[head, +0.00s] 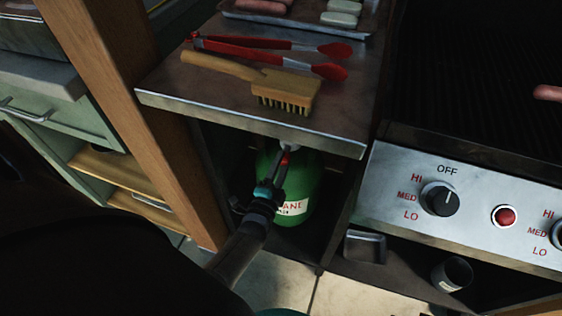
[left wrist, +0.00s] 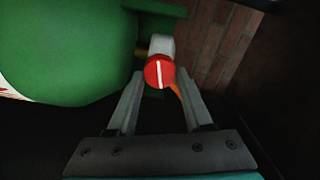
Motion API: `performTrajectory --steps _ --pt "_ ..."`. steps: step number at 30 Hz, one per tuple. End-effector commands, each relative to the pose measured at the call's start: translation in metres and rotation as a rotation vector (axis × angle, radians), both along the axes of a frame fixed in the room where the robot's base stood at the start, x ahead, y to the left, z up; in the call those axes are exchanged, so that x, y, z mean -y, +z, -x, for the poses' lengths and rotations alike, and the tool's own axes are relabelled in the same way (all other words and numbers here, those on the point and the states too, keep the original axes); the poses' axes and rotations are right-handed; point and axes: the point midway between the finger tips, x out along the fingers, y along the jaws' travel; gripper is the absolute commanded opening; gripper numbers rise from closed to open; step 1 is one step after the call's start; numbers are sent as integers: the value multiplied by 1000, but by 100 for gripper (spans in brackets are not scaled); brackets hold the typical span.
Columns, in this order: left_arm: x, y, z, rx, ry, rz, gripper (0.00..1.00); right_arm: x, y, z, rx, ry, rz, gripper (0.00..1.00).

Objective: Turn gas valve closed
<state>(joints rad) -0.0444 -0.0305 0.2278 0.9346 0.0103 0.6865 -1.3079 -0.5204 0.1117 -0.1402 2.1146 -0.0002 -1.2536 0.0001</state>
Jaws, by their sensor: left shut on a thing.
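A green gas tank (head: 308,178) with a white and red label stands in the cabinet under the metal side shelf. Its upper part is partly hidden by the shelf and my arm. In the left wrist view the tank (left wrist: 65,45) fills the upper left. The red valve knob (left wrist: 159,71) with a white line on its face sits between my left fingertips. My left gripper (head: 283,165) reaches into the cabinet at the tank's top, and its fingers (left wrist: 158,85) are shut on the knob. My right gripper is not in view.
The metal shelf (head: 165,92) overhangs the tank and holds a wooden brush (head: 285,85) and red tongs (head: 265,44). A wooden post (head: 150,135) stands left of the opening. The grill's control panel (head: 390,210) is at right, with a metal cup (head: 452,273) below.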

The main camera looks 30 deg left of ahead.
Motion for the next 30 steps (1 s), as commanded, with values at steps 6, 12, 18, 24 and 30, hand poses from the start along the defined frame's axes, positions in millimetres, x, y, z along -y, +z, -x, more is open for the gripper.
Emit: performTrajectory --steps 6,12,18,24,30 --pt "1 -2 1 -30 0 -106 0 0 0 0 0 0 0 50" --pt "0 -2 1 -42 0 -158 0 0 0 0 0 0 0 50" --pt "0 -2 1 -46 0 -174 0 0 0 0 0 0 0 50" --pt "0 -2 1 -45 0 -174 0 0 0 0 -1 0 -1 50" --pt "0 -2 1 -45 0 -173 61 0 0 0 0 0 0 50"
